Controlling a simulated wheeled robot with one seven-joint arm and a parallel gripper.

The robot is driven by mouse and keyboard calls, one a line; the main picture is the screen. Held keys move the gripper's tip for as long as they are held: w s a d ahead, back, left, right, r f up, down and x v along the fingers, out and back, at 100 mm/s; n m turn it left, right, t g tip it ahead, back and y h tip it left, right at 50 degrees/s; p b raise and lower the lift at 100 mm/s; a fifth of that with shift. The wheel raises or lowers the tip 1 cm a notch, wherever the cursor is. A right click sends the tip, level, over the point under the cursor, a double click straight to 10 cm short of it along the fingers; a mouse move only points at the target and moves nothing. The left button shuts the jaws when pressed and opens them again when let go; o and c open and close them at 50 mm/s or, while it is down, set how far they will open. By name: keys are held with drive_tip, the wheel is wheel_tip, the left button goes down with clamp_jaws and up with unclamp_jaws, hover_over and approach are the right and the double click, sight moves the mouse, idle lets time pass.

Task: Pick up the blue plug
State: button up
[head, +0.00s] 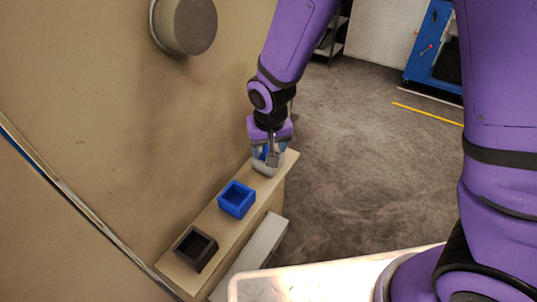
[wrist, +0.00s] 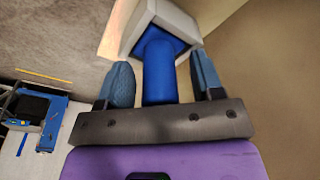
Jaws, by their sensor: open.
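The blue plug (wrist: 158,78) shows in the wrist view as a round blue shaft with a wider blue part at its far end, inside a light grey square holder (wrist: 140,22). My gripper (wrist: 160,68) is open, with one finger on each side of the shaft. Narrow gaps show between the shaft and both fingers, so it is not gripped. In the head view my gripper (head: 267,157) is at the far end of a wooden ledge (head: 222,240), over the grey holder (head: 265,169). It hides most of the plug there.
A blue open square box (head: 237,199) and a black open square box (head: 196,249) stand along the ledge nearer to me. A tan wall with a round knob (head: 186,25) rises at the left. A pale surface (head: 330,280) lies at the bottom. The floor to the right is open.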

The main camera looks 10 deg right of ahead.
drive_tip(key=shift+f, duration=0.15)
drive_tip(key=c, duration=1.1)
drive_tip(key=shift+o, duration=0.2)
drive_tip(key=shift+w+r, duration=0.1)
drive_tip(key=shift+r, duration=0.1)
